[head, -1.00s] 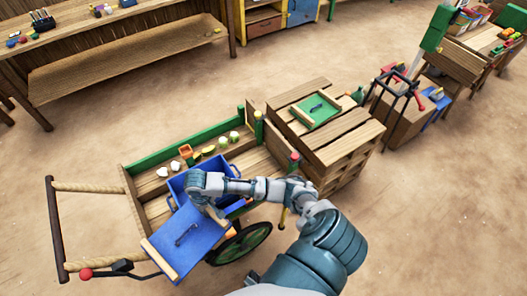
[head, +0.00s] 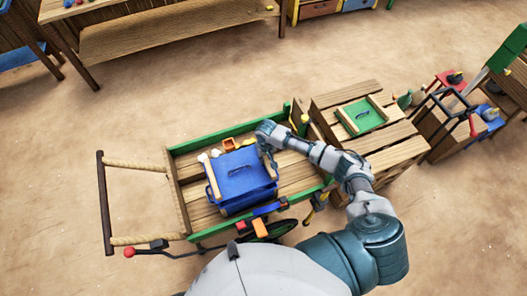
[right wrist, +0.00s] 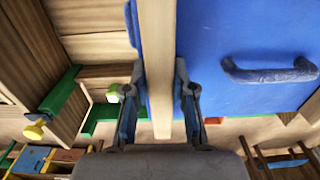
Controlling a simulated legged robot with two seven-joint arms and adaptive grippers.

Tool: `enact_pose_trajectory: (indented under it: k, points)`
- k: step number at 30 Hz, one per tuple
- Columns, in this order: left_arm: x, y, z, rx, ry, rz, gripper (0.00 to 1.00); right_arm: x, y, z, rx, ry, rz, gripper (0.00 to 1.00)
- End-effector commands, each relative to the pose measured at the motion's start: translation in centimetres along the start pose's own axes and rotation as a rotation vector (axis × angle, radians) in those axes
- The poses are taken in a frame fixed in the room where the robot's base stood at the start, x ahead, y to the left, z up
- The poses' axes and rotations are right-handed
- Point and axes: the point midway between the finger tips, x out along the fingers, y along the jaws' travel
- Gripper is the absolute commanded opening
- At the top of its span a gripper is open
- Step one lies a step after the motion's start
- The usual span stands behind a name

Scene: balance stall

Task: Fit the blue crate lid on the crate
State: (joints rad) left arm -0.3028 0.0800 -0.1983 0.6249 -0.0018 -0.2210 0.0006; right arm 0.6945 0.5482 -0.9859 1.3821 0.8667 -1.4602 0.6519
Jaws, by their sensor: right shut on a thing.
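The blue lid (head: 238,181) with wooden edge strips and a dark blue handle lies over the blue crate (head: 250,206) on the cart. It covers the crate's opening, and I cannot tell whether it is fully seated or slightly above the rim. My right gripper (head: 268,148) is at the lid's far right edge. In the right wrist view, its fingers (right wrist: 158,105) are shut on the wooden strip (right wrist: 156,60), one on each side, with the blue panel (right wrist: 240,95) to the right. The crate's inside is hidden. My left gripper is not in view.
The wooden cart (head: 187,190) has green side rails and a rope-wrapped handle at left. Small goods, including an orange box (head: 229,144), lie behind the crate. A slatted wooden stand (head: 393,137) with a green tray (head: 362,115) stands to the right. Bare cart boards show right of the crate.

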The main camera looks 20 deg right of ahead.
Motion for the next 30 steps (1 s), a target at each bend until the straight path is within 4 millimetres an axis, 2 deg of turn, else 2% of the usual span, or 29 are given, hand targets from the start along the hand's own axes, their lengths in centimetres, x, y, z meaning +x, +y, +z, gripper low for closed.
enact_pose_trajectory:
  k: [8,23,30]
  points:
    - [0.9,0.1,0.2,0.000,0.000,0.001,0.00,0.8,0.1,0.0,0.001,0.001,0.000,0.00]
    - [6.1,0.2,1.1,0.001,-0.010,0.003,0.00,5.2,0.1,-0.1,0.000,0.000,0.000,0.00]
    - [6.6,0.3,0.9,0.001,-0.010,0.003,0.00,7.0,0.1,-0.1,0.001,-0.001,0.000,0.00]
